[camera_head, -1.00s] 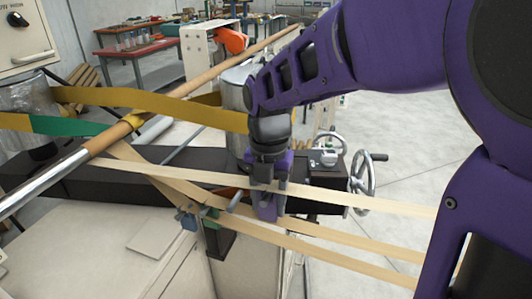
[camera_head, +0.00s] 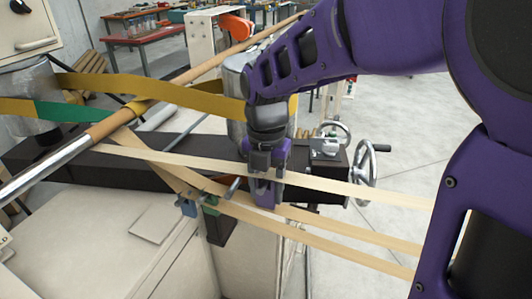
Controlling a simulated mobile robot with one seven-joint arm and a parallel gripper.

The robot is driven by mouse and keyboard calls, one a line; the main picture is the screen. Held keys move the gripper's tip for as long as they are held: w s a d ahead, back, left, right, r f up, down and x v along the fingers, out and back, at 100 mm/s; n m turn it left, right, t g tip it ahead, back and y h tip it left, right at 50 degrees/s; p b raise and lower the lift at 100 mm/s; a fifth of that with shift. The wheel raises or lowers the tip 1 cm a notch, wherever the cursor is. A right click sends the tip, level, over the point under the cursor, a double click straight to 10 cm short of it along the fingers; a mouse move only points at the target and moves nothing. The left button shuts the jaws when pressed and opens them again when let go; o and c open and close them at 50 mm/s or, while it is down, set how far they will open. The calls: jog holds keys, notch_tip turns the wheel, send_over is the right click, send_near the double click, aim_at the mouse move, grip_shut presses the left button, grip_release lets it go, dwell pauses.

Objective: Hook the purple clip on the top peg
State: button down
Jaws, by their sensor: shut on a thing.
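My gripper (camera_head: 264,196) points down among the tan bands, left of the handwheel. It is shut on a small purple piece, which looks like the purple clip (camera_head: 266,192); the purple of both makes their border hard to see. A grey rod-like peg (camera_head: 233,187) sticks out just left of the gripper, apart from the clip in the picture. A blue block (camera_head: 187,207) and a green block (camera_head: 211,205) sit lower left at the bands. I cannot tell for sure which peg is the top one, or the depth between clip and peg.
Tan bands (camera_head: 340,187) run across to the right, close around my gripper. A long roller (camera_head: 118,122) with yellow and green bands crosses the left. A handwheel (camera_head: 367,174) stands right on the dark beam (camera_head: 75,165). The floor at right is clear.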

jog(key=shift+c, duration=1)
grip_release()
